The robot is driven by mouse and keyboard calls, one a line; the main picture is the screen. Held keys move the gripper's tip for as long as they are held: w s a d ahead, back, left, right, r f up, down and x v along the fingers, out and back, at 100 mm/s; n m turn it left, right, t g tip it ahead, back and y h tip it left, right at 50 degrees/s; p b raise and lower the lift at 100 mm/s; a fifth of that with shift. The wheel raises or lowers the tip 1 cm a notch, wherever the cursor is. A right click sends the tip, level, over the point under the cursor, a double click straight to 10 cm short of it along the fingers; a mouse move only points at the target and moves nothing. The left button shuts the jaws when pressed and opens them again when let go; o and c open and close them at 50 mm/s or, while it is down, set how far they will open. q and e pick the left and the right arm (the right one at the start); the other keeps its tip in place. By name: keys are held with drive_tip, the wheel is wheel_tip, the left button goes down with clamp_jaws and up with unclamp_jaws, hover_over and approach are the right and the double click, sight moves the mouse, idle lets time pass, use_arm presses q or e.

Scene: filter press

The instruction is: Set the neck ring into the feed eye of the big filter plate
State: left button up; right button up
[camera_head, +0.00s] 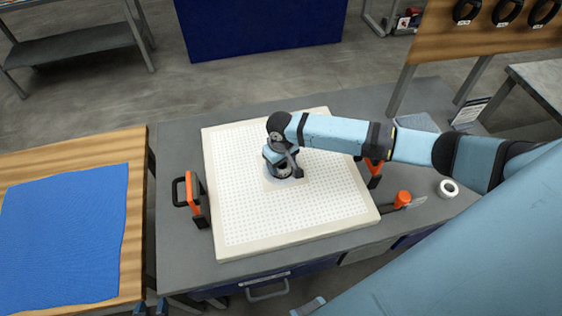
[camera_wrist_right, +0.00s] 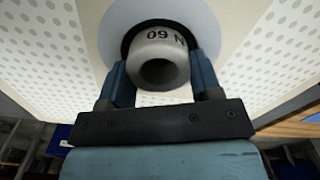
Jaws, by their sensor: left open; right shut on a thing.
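The big filter plate (camera_head: 240,222) is a white, perforated square slab lying on the grey bench. My right gripper (camera_head: 284,172) is over its middle, hiding most of the feed eye. In the right wrist view, my right gripper (camera_wrist_right: 162,85) is shut on the neck ring (camera_wrist_right: 160,45), a grey ring with dark markings and a dark bore. The ring is at the dark feed eye (camera_wrist_right: 127,42), inside a smooth pale disc; I cannot tell whether it is seated or just above. My left gripper (camera_head: 151,309) is open, only its fingertips showing at the bottom edge.
Orange-and-black clamps stand at the plate's left (camera_head: 196,198) and right (camera_head: 374,168) edges. An orange-handled scraper (camera_head: 403,199) and a white ring (camera_head: 448,188) lie on the bench (camera_head: 178,255) at right. A blue cloth (camera_head: 65,235) covers the wooden table at left.

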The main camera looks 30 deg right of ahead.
drive_tip(key=o, duration=1)
drive_tip(key=shift+f, duration=0.1)
wheel_tip(320, 180, up, 12)
drive_tip(key=shift+s, duration=0.1)
idle(0.4)
